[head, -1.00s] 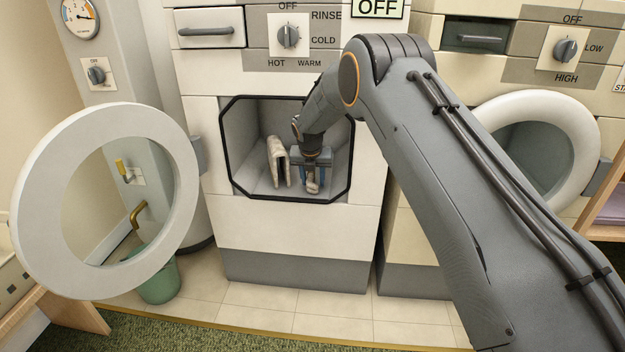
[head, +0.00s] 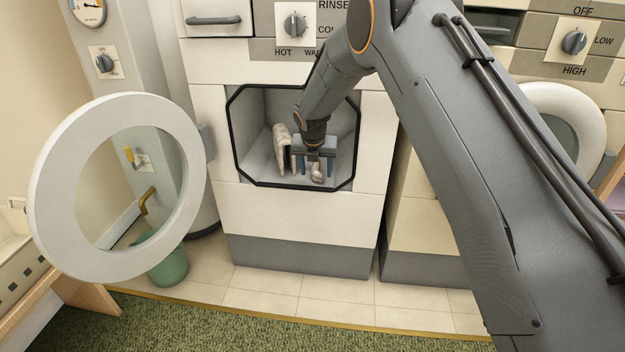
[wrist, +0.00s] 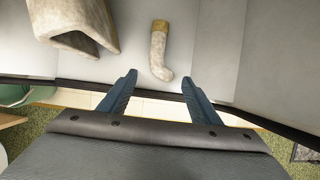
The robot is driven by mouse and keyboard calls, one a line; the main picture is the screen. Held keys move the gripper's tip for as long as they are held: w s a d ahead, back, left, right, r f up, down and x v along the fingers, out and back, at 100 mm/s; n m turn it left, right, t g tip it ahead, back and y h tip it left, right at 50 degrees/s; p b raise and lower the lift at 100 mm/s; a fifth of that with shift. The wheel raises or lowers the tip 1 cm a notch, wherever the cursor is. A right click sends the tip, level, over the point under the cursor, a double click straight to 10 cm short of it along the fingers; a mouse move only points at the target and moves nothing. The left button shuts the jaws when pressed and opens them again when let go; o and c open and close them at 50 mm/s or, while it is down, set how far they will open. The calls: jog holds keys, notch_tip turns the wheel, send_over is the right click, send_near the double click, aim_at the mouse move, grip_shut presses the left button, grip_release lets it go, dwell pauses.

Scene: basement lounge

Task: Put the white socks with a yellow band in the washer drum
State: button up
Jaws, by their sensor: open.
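The white socks with a yellow band (head: 317,172) lie on the floor of the washer drum (head: 345,165), to the right of a beige folded cloth. In the wrist view the socks (wrist: 158,52) show as one sock shape, with the yellowish-brown band at the far end and the toe nearest me. My gripper (head: 316,166) is inside the drum opening. Its blue fingers are apart.
The beige folded cloth (head: 282,148) stands like a tent in the drum, left of my gripper. The round washer door (head: 60,225) is swung open to the left. A black-edged frame surrounds the opening. A green bucket (head: 168,268) stands on the floor behind the door.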

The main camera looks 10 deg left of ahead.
jog(key=s+p, duration=0.1)
jog(key=s, duration=0.6)
jog(key=s+d+r+m+g, duration=0.1)
jog(key=s+d+r+m, duration=0.4)
jog(key=s+r+m, duration=0.4)
jog(key=s+d+r+m+g, duration=0.1)
jog(key=s+d+r+m, duration=0.4)
jog(key=s+r+m, duration=0.45)
jog(key=s+d+r+m+g, duration=0.1)
jog(key=s+d+m, duration=0.2)
jog(key=s, duration=0.9)
jog(key=s+d+r+m+g, duration=0.1)
jog(key=s+d+m, duration=0.2)
jog(key=s+m, duration=0.7)
jog(key=s, duration=0.2)
jog(key=shift+s+g+y, duration=0.3)
jog(key=shift+s+y, duration=0.1)
jog(key=shift+d+m, duration=0.1)
jog(key=shift+m, duration=0.15)
